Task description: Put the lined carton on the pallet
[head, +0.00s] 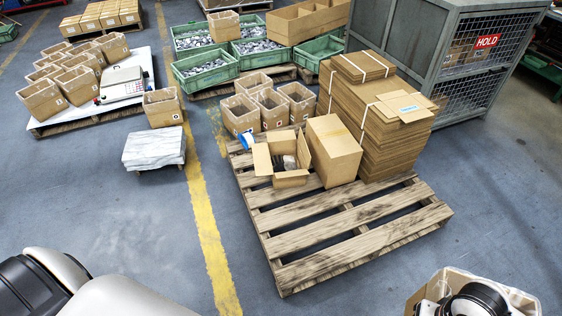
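A lined carton (415,302) with a pale plastic liner is at the bottom right, cut off by the picture's lower edge. A white and black part of my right arm is over it and hides its middle; the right gripper's fingers cannot be made out. The wooden pallet (345,222) is in the middle. Its near slats are bare. On its far part are an open carton (291,178) with dark contents, a closed carton (334,150) and a strapped stack of flat cardboard (385,135). Part of my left arm shows at the bottom left; its gripper is out of view.
Several lined cartons (240,116) stand at the pallet's far side. A marble-like block (154,148) and another lined carton (162,108) stand left of the yellow line (205,225). A grey cage (450,50) with a HOLD sign is behind. The floor right of the pallet is clear.

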